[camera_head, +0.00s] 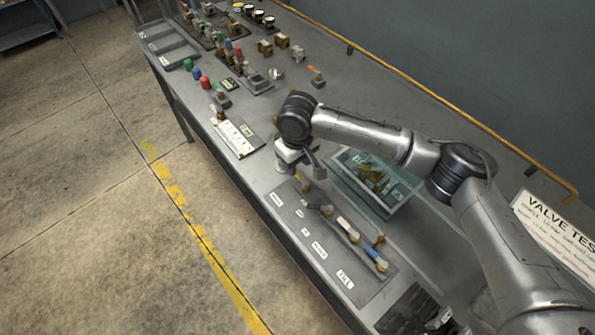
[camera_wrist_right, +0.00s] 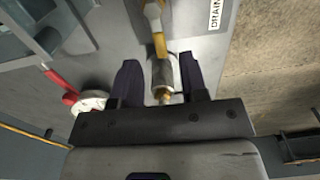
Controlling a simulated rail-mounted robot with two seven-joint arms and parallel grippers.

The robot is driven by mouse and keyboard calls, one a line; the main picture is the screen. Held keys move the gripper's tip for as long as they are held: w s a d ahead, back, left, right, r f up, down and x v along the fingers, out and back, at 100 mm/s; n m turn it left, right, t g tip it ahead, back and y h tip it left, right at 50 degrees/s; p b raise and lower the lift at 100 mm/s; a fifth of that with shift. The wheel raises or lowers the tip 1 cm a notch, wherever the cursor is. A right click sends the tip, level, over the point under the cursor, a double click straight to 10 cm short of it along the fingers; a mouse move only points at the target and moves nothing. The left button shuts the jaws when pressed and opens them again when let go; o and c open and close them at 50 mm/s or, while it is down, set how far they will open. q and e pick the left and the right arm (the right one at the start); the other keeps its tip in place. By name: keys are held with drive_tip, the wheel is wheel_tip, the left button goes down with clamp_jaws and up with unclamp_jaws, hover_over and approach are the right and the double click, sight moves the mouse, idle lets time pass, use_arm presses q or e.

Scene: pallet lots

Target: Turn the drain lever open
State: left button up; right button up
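The drain lever (camera_wrist_right: 160,42) shows in the right wrist view, with a yellow part above a silver fitting, beside a white label reading DRAIN (camera_wrist_right: 215,14). My right gripper (camera_wrist_right: 160,80) is open, one dark finger on each side of the silver fitting, with gaps visible. In the head view my right gripper (camera_head: 303,165) is over the far-left end of a grey valve panel (camera_head: 320,275), by a yellow lever end (camera_head: 303,184). The wrist and fingers partly hide that valve. Contact cannot be told. My left gripper is not in view.
More valve levers, one with a blue end (camera_head: 376,257), line the panel. A clear-walled tank (camera_head: 400,203) stands close behind it. In the wrist view a red-handled valve (camera_wrist_right: 62,80) is left of the fingers. Small parts crowd the bench's far end.

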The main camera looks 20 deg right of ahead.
sight(298, 174)
drive_tip(key=shift+f+b, duration=0.3)
drive_tip(key=shift+f, duration=1.55)
drive_tip(key=shift+c, duration=0.2)
clamp_jaws()
